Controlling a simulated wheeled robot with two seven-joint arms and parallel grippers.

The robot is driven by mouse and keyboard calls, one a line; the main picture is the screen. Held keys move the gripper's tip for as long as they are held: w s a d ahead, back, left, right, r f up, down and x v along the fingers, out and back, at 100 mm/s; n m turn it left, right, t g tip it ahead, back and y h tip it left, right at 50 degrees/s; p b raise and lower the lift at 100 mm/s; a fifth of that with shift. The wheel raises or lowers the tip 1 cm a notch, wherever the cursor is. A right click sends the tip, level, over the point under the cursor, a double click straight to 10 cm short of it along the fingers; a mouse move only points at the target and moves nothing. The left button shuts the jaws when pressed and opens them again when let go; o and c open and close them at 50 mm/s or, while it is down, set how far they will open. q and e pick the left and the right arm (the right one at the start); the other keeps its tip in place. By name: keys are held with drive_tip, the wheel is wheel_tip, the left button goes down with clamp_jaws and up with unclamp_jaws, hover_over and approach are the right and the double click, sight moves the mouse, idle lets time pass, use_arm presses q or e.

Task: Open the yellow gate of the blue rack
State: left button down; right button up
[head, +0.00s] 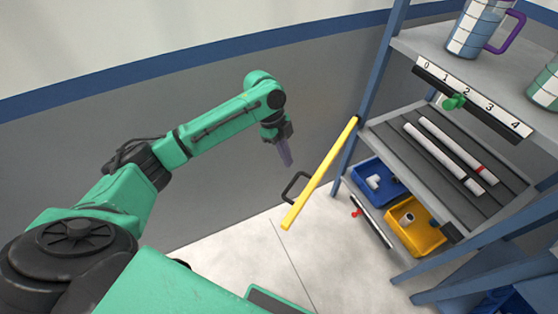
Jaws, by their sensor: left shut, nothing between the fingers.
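The blue rack (375,85) stands at the right of the head view, with blue posts and grey shelves. Its yellow gate (321,172) is a long bar that joins the rack near the left post and swings out from the shelf front toward the lower left. A black handle (292,187) sits on the bar's left side. My left gripper (286,158) is shut and empty. It hangs to the left of the gate, above the handle in the picture, and apart from both. My right gripper is out of view.
Two white pipes (436,157) lie on the grooved middle shelf. Below are a blue bin (378,185) and a yellow bin (415,228) with fittings. A numbered scale (473,98) with a green slider fronts the upper shelf, which holds jugs. The floor left of the gate is clear.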

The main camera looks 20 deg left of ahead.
use_arm(q)
drive_tip(key=x, duration=1)
drive_tip(key=shift+b, duration=0.45)
drive_tip(key=shift+s, duration=0.15)
